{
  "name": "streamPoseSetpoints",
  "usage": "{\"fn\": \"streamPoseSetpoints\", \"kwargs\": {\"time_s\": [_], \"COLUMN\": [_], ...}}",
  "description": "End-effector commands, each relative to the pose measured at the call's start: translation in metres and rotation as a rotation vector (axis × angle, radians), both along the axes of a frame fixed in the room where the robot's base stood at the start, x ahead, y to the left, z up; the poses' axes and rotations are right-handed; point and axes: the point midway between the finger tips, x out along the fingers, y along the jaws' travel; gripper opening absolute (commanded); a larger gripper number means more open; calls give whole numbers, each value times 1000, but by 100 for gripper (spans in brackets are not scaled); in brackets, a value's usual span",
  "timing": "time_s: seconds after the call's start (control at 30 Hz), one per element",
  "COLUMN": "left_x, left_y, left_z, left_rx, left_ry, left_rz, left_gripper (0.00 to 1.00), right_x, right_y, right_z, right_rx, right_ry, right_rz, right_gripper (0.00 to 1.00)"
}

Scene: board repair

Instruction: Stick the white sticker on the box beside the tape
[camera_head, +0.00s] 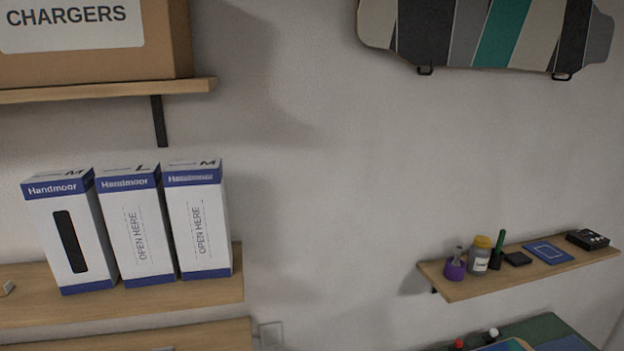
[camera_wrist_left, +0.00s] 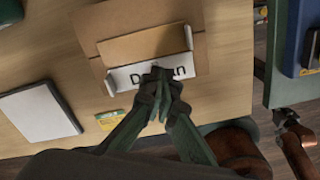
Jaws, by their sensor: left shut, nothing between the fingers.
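In the left wrist view, a brown cardboard box (camera_wrist_left: 135,47) lies on a wooden table. A white strip with dark lettering (camera_wrist_left: 124,77) is at its near side; I cannot tell whether this is the sticker. My left gripper (camera_wrist_left: 162,76) is shut and empty, with its fingertips over the strip and hiding part of its letters. I cannot tell whether they touch it. I cannot make out any tape. The head view shows neither gripper and not this box.
A white flat item (camera_wrist_left: 40,110) and a small yellow-green item (camera_wrist_left: 109,121) lie left of the gripper. A blue case (camera_wrist_left: 298,40) stands at the right. In the head view, Handmoor boxes (camera_head: 135,228) and small items on a wooden shelf (camera_head: 470,288) line the wall.

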Motion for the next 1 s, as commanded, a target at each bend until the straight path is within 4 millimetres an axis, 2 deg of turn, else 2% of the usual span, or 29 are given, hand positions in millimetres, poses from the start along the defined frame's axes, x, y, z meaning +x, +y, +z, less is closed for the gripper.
{"fn": "streamPoseSetpoints", "kwargs": {"time_s": [0.43, 1.0], "left_x": [0, 0], "left_y": [0, 0], "left_z": [-7, -15], "left_rx": [0, 1], "left_ry": [0, 0], "left_rz": [0, 0], "left_gripper": [0, 0], "right_x": [-1, -2], "right_y": [6, 4], "right_z": [-6, -12], "right_rx": [6, 4], "right_ry": [2, 2], "right_rz": [-2, -1], "right_gripper": [0, 0]}}
